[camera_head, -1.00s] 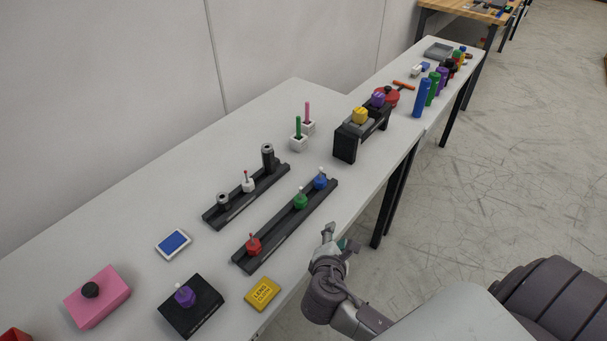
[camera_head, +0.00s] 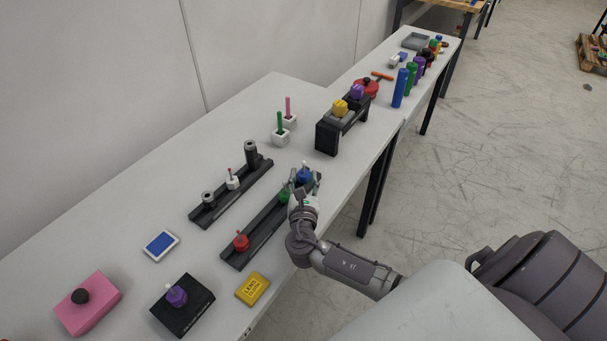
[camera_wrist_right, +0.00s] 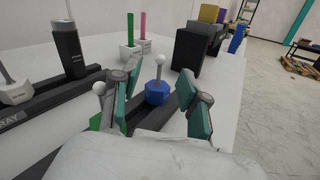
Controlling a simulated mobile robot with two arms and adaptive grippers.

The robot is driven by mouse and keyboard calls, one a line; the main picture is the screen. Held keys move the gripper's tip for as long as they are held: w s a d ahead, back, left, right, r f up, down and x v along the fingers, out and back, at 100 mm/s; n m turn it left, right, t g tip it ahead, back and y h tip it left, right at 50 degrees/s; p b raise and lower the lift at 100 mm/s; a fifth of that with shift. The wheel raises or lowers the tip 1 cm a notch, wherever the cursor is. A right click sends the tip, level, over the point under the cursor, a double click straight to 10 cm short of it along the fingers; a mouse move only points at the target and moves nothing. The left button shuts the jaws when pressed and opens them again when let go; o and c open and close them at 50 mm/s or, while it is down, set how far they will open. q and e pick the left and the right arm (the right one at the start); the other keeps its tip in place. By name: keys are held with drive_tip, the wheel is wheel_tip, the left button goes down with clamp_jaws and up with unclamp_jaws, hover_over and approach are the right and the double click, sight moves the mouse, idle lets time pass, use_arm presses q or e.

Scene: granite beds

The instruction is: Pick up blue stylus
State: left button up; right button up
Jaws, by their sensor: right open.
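The blue stylus (camera_head: 304,174) stands upright near the far end of the long black front rail (camera_head: 252,243). In the right wrist view, the blue stylus (camera_wrist_right: 157,94) shows a blue faceted base and a thin stem with a pale ball tip. My right gripper (camera_head: 305,182) is open over the rail, its fingers pointing towards the stylus. In the wrist view the stylus appears between the two teal-padded fingers (camera_wrist_right: 160,98), with a visible gap on each side. I cannot tell how far it reaches between them. My left gripper is out of view.
A green stylus (camera_head: 284,196) stands right beside my left-hand finger, partly hidden. A red stylus (camera_head: 241,241) is at the rail's near end. A second rail (camera_head: 213,212) lies behind. A black stand (camera_head: 327,138) is beyond the blue stylus.

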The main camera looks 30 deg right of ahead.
sight(304, 165)
drive_tip(key=x, duration=0.6)
drive_tip(key=shift+p, duration=0.3)
drive_tip(key=shift+s, duration=0.1)
clamp_jaws()
